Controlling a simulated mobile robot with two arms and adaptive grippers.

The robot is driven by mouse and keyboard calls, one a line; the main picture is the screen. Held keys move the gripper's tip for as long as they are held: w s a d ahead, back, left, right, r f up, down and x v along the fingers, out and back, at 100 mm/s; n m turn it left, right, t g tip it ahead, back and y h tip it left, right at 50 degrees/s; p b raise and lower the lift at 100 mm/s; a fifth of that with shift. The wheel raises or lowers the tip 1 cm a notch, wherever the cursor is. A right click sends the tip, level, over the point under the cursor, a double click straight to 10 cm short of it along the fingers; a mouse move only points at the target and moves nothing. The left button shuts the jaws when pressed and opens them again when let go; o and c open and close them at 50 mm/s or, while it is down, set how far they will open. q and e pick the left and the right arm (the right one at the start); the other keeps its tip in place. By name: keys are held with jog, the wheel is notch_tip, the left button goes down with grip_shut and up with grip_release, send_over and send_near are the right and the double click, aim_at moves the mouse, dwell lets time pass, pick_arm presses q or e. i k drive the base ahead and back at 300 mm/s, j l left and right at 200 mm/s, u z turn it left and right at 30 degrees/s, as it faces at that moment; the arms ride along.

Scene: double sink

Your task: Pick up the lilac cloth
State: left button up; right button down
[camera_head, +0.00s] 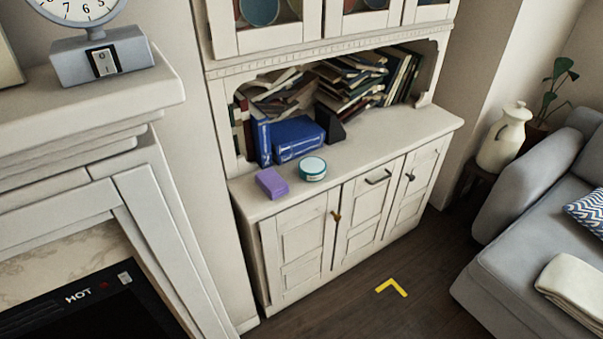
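A small lilac block-like item (271,183), which looks like the folded lilac cloth, lies on the cabinet's white countertop (390,135) near its front left edge. A round teal tin with a pale lid (312,169) stands just to its right, a small gap apart. Nothing covers the lilac item. Neither of my grippers shows in the head view.
Blue books (297,138) and piled books (350,80) fill the niche behind. The dark floor (350,300) before the cabinet is clear, with a yellow corner mark (392,287). A fireplace (90,180) stands left; a grey sofa (530,240) stands right.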

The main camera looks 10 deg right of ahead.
aim_at(269, 181)
jog(key=i+l+u, duration=0.2)
jog(key=i+l, duration=0.15)
jog(key=i+l+u, duration=0.2)
jog(key=l, duration=0.3)
jog(key=i+l+u, duration=0.2)
jog(key=i+l, duration=0.2)
jog(key=l, duration=0.1)
